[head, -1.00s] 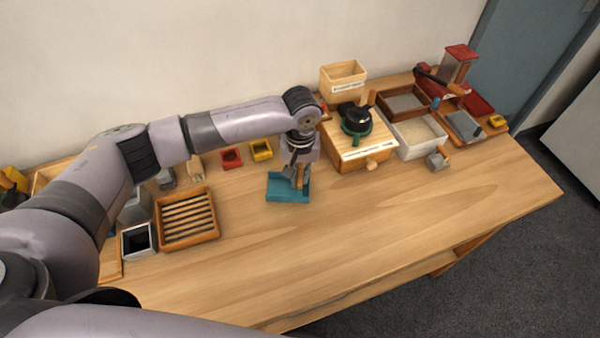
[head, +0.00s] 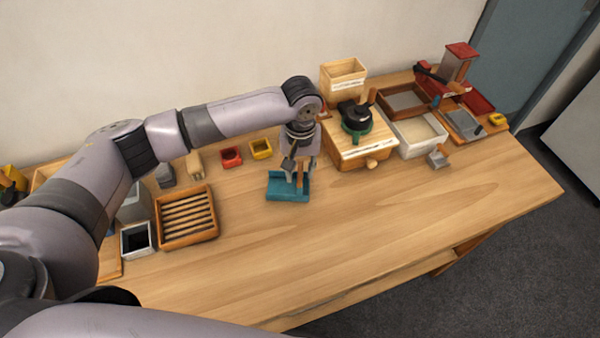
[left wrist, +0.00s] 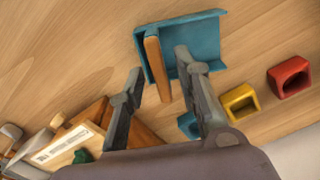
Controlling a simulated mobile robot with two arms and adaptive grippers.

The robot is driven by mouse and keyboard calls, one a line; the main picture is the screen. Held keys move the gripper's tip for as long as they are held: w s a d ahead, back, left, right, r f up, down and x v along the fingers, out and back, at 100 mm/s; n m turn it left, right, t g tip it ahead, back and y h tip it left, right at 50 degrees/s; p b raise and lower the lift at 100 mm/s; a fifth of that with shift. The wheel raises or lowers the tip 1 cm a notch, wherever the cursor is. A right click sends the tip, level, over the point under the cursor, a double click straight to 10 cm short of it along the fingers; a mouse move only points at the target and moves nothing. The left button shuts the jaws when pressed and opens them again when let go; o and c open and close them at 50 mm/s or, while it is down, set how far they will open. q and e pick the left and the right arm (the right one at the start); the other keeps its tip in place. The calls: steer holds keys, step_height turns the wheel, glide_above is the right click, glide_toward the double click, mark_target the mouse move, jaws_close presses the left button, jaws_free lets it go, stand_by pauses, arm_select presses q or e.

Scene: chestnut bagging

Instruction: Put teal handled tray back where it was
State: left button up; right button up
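The teal tray (head: 287,193) sits on the bench near its middle, with an upright wooden handle piece along one side. In the left wrist view the tray (left wrist: 205,42) lies beyond my fingers, and the wooden handle (left wrist: 157,68) stands between them. My left gripper (head: 298,178) is down over the tray from above. Its fingers (left wrist: 158,62) are apart on either side of the handle, with a gap showing on both sides. My right gripper is out of view.
Red (head: 231,157) and yellow (head: 261,149) cups stand behind the tray. A slatted wooden tray (head: 188,218) is to the left. A wooden box with a green-and-black device (head: 362,152) stands to the right. The bench front (head: 400,225) is clear.

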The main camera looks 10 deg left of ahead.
arm_select(q)
step_height(320, 180, up, 10)
steer(key=b, duration=0.2)
steer(key=shift+r, duration=0.15)
stand_by(0.4)
